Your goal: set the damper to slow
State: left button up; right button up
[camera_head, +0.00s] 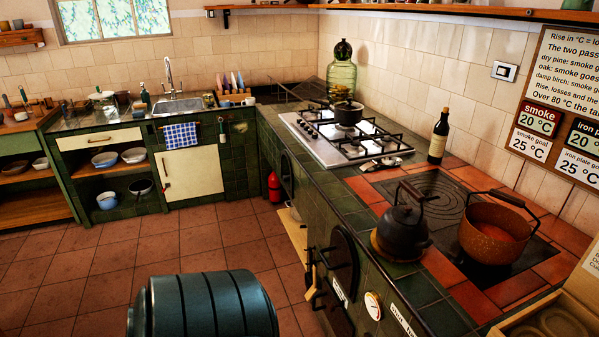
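I cannot make out a damper lever or its setting. On the tiled stove front there is a round dark iron door (343,262), with a white-faced dial (373,305) to its lower right. A white label (403,320) beside the dial is cut by the lower edge, and I cannot read it. On the wall, a smoke display (536,119) and a partly cut iron plate display (584,139) both read 20 °C. The goal cards below them read 25 °C. Neither of my grippers is in view.
A black kettle (402,228) and a brown pot (492,232) stand by the dark iron plate (432,195). A dark bottle (438,138) stands behind. The tiled floor (70,270) at left is clear.

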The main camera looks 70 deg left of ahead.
aim_at(331, 306)
jog(key=i+j+u, duration=0.1)
jog(key=u, duration=1.75)
